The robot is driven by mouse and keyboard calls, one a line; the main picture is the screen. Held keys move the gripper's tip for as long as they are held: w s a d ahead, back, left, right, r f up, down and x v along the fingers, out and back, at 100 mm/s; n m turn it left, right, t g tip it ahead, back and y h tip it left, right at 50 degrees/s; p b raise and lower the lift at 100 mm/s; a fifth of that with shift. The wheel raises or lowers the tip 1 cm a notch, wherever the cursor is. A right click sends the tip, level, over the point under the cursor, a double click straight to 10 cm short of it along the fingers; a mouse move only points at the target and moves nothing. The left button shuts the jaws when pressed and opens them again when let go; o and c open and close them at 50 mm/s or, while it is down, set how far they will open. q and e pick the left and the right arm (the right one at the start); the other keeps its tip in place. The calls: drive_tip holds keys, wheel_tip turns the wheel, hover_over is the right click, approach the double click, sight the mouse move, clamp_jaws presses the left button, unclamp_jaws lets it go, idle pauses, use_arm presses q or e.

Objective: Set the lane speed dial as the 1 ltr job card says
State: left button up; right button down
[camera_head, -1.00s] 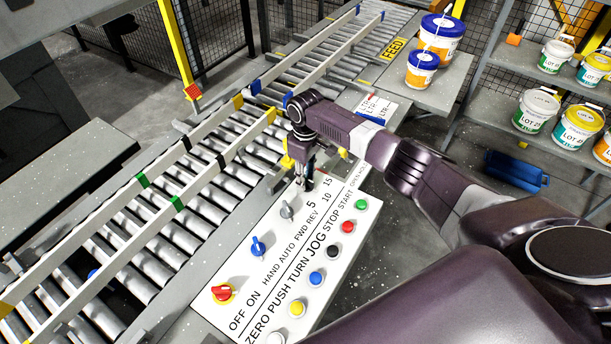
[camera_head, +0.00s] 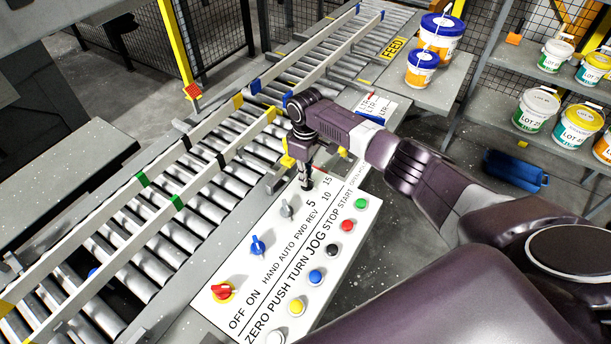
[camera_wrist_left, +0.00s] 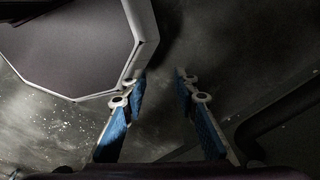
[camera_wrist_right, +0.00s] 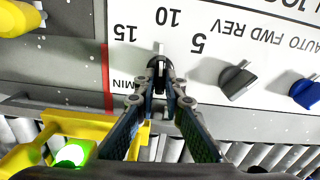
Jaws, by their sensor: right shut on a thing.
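The lane speed dial (camera_wrist_right: 158,62) is a dark knob on the white panel, with 5, 10 and 15 printed around it. A pale pointer on it faces up in the right wrist view, towards the 10. My right gripper (camera_wrist_right: 160,86) is shut on this dial; its fingers come from below in that view. In the head view the right gripper (camera_head: 306,184) stands upright over the panel and hides the dial. The job cards (camera_head: 376,107) lie beyond my right arm, partly covered, their values too small to read. My left gripper (camera_wrist_left: 157,75) is open and empty.
The control panel (camera_head: 335,232) also carries a grey selector (camera_head: 287,211), a blue selector (camera_head: 257,246), a red switch (camera_head: 222,291) and several push buttons. The roller conveyor (camera_head: 150,240) runs along its left. Pails (camera_head: 421,68) stand on the feed table and shelves.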

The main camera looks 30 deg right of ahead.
drive_tip(key=n, duration=0.5)
drive_tip(key=shift+s+n, duration=0.1)
drive_tip(key=shift+n, duration=0.3)
drive_tip(key=n, duration=0.5)
drive_tip(key=shift+a+r+b, duration=0.1)
drive_tip(key=shift+b, duration=0.25)
drive_tip(key=c, duration=2)
unclamp_jaws()
drive_tip(key=shift+s, duration=0.1)
wheel_tip(320, 180, up, 12)
